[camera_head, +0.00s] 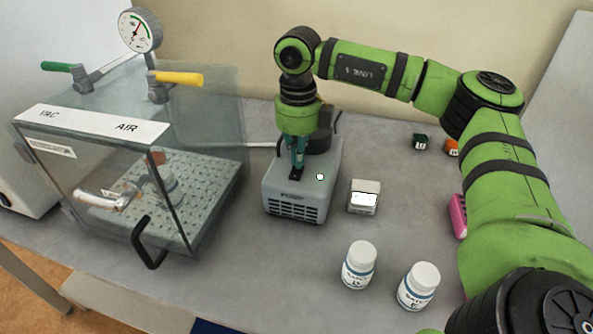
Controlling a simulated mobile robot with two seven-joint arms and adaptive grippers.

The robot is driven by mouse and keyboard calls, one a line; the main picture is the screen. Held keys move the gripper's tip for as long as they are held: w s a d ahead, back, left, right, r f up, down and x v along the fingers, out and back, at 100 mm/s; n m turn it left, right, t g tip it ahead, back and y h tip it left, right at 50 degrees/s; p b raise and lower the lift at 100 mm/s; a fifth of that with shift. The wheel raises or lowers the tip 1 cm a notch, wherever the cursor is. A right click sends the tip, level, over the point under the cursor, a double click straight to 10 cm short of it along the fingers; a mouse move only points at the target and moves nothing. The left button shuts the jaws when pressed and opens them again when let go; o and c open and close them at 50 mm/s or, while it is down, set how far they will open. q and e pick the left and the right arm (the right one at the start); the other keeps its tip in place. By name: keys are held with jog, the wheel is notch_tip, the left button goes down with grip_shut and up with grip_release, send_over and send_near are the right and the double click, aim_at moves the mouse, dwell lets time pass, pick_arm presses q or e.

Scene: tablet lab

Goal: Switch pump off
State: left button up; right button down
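The pump (287,205) is a grey box with a vented front, on the table in the middle of the view. A small dark switch (296,175) and a white round knob (320,176) show on its top. My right gripper (297,168) points down over the pump's top, with its fingertips at or just above the dark switch. Whether they touch it I cannot tell. The fingers look close together, and nothing shows between them. The switch's position is too small to read. My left gripper is not in view.
A clear vacuum chamber (205,150) with a gauge (140,31), green and yellow handles stands left. A small white box (364,196) and two white bottles (359,265) (419,286) stand right of the pump. Small cubes (420,141) and a pink object (458,215) lie near my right arm.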

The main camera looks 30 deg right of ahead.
jog(key=shift+s+f+b, duration=0.1)
jog(key=shift+f+b, duration=0.25)
jog(key=shift+f, duration=0.25)
jog(key=shift+r+p, duration=0.65)
jog(key=shift+r, duration=0.15)
jog(key=shift+r+p, duration=1.8)
jog(key=shift+r, duration=0.95)
